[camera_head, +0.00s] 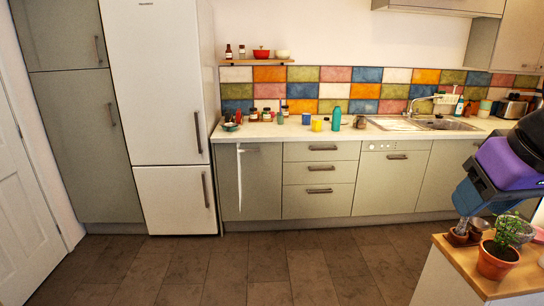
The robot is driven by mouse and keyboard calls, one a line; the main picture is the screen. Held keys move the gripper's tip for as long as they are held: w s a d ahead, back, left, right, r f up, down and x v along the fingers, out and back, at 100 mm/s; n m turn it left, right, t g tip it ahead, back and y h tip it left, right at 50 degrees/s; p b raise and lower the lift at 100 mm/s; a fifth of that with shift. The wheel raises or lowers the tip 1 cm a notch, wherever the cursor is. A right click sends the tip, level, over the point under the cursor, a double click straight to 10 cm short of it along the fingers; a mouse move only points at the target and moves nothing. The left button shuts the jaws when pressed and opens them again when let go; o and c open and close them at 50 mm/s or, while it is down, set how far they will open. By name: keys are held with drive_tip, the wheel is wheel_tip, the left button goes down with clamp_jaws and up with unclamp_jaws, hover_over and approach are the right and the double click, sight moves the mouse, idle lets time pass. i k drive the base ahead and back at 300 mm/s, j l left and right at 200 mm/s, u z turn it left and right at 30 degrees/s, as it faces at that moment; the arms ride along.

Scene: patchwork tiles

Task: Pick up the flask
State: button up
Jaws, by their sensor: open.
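A tall teal bottle (336,119), which looks like the flask, stands upright on the kitchen counter (350,134) against the patchwork tiles. A yellow cup (317,125) and a blue mug (306,118) stand to its left, and a small metal jug (360,121) is to its right.
A wooden-topped unit (505,284) with a potted plant (497,262) is at the lower right, near my arm. The sink (440,124) lies right of the flask. Several jars stand on the counter's left. A fridge (160,90) stands left; the tiled floor (280,270) is clear.

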sight(337, 112)
drive_tip(key=i+u, duration=0.15)
drive_tip(key=i, duration=1.6)
drive_tip(key=i+z, duration=0.2)
drive_tip(key=i, duration=0.25)
drive_tip(key=i+j+z, duration=0.15)
drive_tip(key=i, duration=0.3)
drive_tip(key=i+j+z, duration=0.2)
drive_tip(key=i, duration=0.25)
drive_tip(key=i+j+z, duration=0.15)
drive_tip(key=i, duration=0.25)
drive_tip(key=i+j+z, duration=0.7)
drive_tip(key=i+j, duration=0.1)
